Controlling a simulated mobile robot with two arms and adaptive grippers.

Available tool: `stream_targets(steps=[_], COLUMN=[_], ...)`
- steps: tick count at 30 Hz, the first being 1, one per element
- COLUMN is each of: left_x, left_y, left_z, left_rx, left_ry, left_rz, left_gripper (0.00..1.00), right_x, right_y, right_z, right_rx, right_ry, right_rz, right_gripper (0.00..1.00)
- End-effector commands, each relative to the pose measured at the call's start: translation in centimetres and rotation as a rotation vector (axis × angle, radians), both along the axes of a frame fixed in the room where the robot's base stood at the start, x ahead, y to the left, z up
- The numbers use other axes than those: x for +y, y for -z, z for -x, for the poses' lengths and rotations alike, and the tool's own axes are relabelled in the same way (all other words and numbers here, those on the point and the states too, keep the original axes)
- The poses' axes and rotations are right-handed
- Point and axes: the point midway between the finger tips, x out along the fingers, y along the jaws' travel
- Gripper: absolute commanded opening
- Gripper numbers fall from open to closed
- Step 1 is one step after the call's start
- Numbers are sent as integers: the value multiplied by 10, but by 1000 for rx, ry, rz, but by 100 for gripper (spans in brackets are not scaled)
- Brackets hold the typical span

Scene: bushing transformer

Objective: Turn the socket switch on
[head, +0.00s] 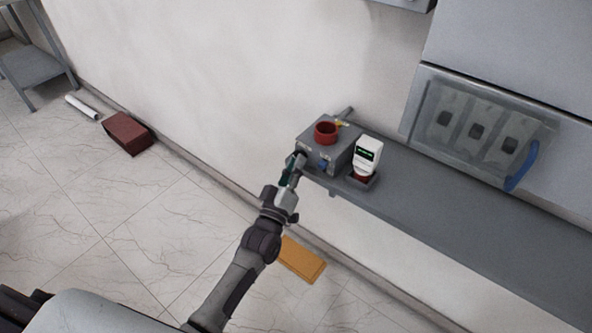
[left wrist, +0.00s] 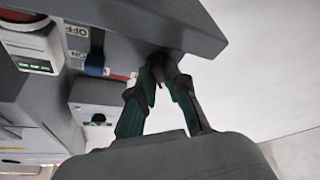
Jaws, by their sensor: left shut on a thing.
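A grey box (head: 312,147) with a red ring on top stands at the left end of the grey shelf. A small blue switch (head: 323,164) is on its front; in the left wrist view a blue switch (left wrist: 95,62) sits beside ON and OFF lettering. My left gripper (head: 298,162) is at the box's front left corner, left of the blue switch and apart from it. In the left wrist view its fingers (left wrist: 163,78) are closed around a dark knob-like part (left wrist: 163,60), mostly hidden between them. My right gripper is not in view.
A white device with a dark display (head: 367,153) stands right of the box on the shelf (head: 440,195). A grey cabinet panel with a blue handle (head: 523,165) is at right. A brown box (head: 127,133) and an orange block (head: 301,260) lie on the floor.

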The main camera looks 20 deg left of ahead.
Motion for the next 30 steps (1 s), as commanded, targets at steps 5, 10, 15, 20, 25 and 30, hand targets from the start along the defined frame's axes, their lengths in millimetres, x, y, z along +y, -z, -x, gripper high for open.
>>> stream_targets(steps=[5, 10, 15, 20, 25, 30], left_x=[2, 2, 4, 4, 5, 5], left_y=[5, 5, 4, 4, 4, 3], left_z=[-1, -1, -1, -1, -2, -2], left_rx=[-57, -111, -157, -191, -216, -229], left_ry=[1, 1, 1, 1, 0, 1], left_rz=[-164, -310, -439, -535, -603, -641], left_gripper=[0, 0, 0, 0, 0, 0], right_x=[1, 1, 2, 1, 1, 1], right_y=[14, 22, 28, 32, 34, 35], right_z=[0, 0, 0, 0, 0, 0], right_rx=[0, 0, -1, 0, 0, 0], right_ry=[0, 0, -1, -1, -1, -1], right_rz=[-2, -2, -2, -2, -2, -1], right_gripper=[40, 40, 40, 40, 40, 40])
